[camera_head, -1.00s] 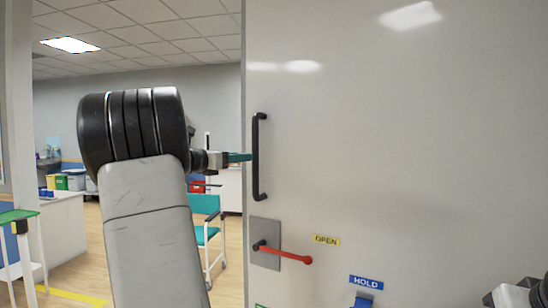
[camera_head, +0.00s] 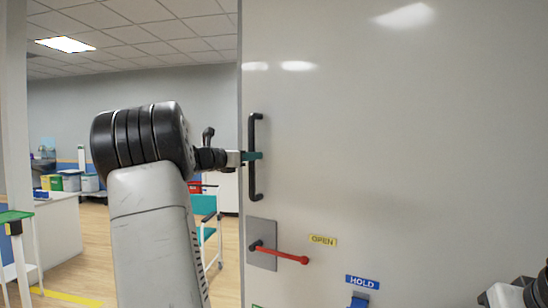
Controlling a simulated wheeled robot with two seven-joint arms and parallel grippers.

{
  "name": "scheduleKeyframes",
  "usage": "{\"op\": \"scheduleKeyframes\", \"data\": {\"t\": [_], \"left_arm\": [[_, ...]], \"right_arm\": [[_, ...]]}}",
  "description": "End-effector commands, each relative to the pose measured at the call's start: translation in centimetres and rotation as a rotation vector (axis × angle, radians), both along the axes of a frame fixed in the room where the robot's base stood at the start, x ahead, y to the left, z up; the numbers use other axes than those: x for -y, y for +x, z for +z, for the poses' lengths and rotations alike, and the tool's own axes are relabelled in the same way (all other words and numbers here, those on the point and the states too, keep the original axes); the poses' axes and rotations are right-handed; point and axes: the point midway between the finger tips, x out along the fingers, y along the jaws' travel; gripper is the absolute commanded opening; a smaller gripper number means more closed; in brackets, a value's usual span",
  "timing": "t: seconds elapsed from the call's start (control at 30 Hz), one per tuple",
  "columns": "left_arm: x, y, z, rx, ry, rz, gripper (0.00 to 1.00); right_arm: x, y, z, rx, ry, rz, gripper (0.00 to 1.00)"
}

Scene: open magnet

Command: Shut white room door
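The white room door (camera_head: 400,150) fills the right of the view, with its free edge near the middle and the room showing past it at left. A black vertical bar handle (camera_head: 253,183) is on the door near that edge. Below it are a grey plate with a red lever (camera_head: 285,255) and a yellow OPEN label (camera_head: 322,240). My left gripper (camera_head: 254,156) reaches in from the left, and its teal fingertips are at the bar handle. I cannot tell whether they are closed around it. Part of my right arm (camera_head: 515,293) shows at the lower right; its fingertips are not seen.
A blue HOLD label (camera_head: 362,282) is low on the door. Beyond the opening are a teal chair (camera_head: 204,207), a white counter (camera_head: 55,235) with bins behind it, and a green-topped stand (camera_head: 15,217) at far left. Wooden floor shows between them.

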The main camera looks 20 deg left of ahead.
Motion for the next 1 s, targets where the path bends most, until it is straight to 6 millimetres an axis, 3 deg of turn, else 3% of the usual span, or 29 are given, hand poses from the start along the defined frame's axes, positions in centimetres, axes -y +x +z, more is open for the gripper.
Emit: {"op": "scheduleKeyframes", "data": {"t": [0.03,0.1,1.0], "left_arm": [[-0.01,-0.01,0.0,0.0,0.0,0.0,0.1],[-0.02,-0.02,0.0,0.0,0.0,0.0,0.0],[-0.04,-0.03,-0.01,-0.001,0.001,0.001,0.0]], "right_arm": [[0.0,0.0,0.0,0.0,0.0,0.0,0.0],[0.0,0.0,0.0,0.0,0.0,0.0,0.0],[0.0,0.0,0.0,0.0,0.0,0.0,0.0]]}}
